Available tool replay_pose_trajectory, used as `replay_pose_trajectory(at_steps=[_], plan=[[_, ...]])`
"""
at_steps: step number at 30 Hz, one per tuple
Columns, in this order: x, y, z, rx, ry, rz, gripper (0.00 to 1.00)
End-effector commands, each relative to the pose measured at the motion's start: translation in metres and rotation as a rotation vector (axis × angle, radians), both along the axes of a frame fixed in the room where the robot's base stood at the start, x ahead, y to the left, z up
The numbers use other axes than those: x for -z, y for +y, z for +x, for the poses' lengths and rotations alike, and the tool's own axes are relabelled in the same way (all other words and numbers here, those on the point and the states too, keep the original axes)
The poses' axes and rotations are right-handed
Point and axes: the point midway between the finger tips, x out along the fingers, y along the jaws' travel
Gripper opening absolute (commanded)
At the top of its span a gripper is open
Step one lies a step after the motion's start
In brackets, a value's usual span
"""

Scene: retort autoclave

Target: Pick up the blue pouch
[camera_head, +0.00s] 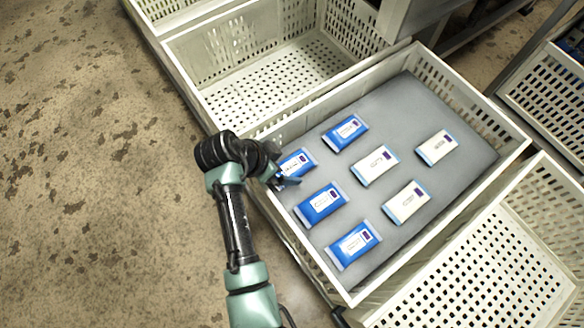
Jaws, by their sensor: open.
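Several blue pouches lie flat on a grey sheet (413,105) inside a white perforated crate (478,109). One blue pouch (300,161) is at the crate's left side, partly hidden by my gripper. Others are a blue pouch (345,133) at the upper left, a blue pouch (322,204) at the middle left and a blue pouch (353,245) at the lower left. My gripper (287,181) is open over the lower end of the partly hidden pouch, at the crate's left edge. I cannot tell whether the fingers touch it.
Three white pouches (375,166) lie to the right on the same sheet. An empty white crate (262,75) stands behind, and another empty crate (480,270) stands at the lower right. The stained floor (100,180) at the left is clear.

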Motion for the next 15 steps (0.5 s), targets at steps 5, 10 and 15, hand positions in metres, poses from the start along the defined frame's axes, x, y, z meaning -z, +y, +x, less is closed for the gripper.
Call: replay_pose_trajectory(at_steps=[5, 10, 15], plan=[[0.026, -0.010, 0.008, 0.001, 0.000, 0.000, 1.00], [0.033, -0.016, 0.012, 0.001, 0.000, 0.000, 1.00], [0.032, -0.016, 0.012, 0.000, 0.000, 0.000, 1.00]])
